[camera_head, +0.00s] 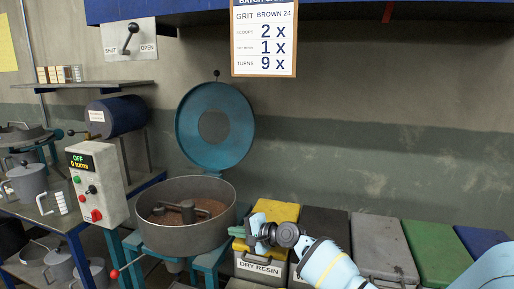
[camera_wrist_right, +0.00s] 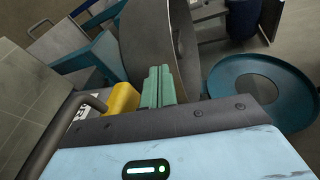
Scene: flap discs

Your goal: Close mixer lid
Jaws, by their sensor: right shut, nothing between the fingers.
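The mixer lid (camera_head: 240,140) is a teal disc with a round grey centre, standing raised behind the mixer bowl (camera_head: 185,238). The grey bowl is open on top, with brown grit and a mixing arm inside. My right gripper (camera_head: 237,231) is at the right side of the bowl, near its rim and below the lid; whether it touches the bowl is unclear. In the right wrist view its green fingers (camera_wrist_right: 158,87) are together and empty beside the bowl wall (camera_wrist_right: 150,30). The lid (camera_wrist_right: 290,110) shows at right there. My left gripper is not in view.
A control box (camera_head: 97,183) reading OFF, 0 turns, stands left of the bowl. A red-knobbed lever (camera_head: 115,274) sticks out below the bowl. Lidded bins, including a yellow one (camera_head: 274,211) labelled DRY RESIN, line the wall at right. A blue motor drum (camera_head: 116,116) is behind.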

